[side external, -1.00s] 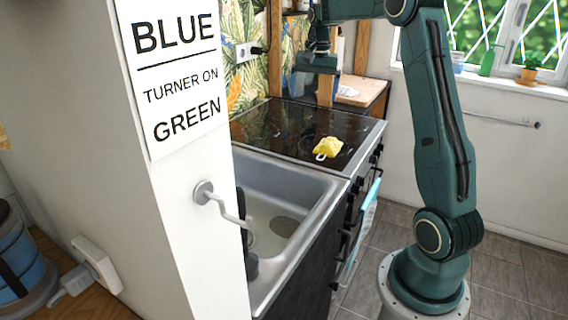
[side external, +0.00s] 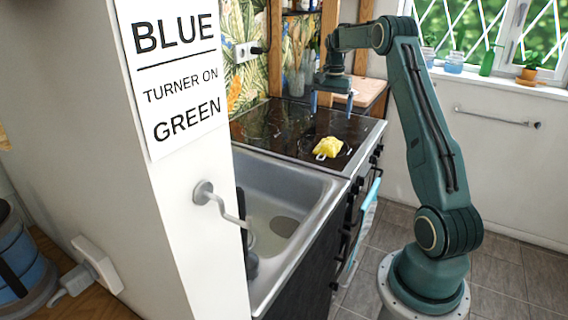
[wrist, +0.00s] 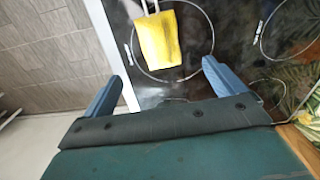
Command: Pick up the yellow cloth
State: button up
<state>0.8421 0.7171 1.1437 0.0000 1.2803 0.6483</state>
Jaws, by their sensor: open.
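The yellow cloth (side external: 328,147) lies crumpled on the black stove top (side external: 290,124), near its front edge beside the sink. In the wrist view the yellow cloth (wrist: 160,40) is a flat yellow patch with a pale loop or strip at its far end. My gripper (side external: 332,108) is above the far part of the stove, behind the cloth and apart from it. In the wrist view the two blue fingers of my gripper (wrist: 160,82) are spread wide with nothing between them, and the cloth lies beyond the fingertips.
A steel sink (side external: 285,190) adjoins the stove on the near side. A white wall with a sign (side external: 180,75) stands at the left. A wooden board (side external: 360,90) is on the counter behind the stove. A light blue towel (side external: 366,205) hangs at the oven front.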

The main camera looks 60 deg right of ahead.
aim_at(329, 138)
jog(key=shift+f, duration=3.45)
jog(key=shift+f, duration=0.1)
jog(key=shift+f, duration=2.5)
jog(key=shift+c, duration=0.2)
jog(key=c, duration=1)
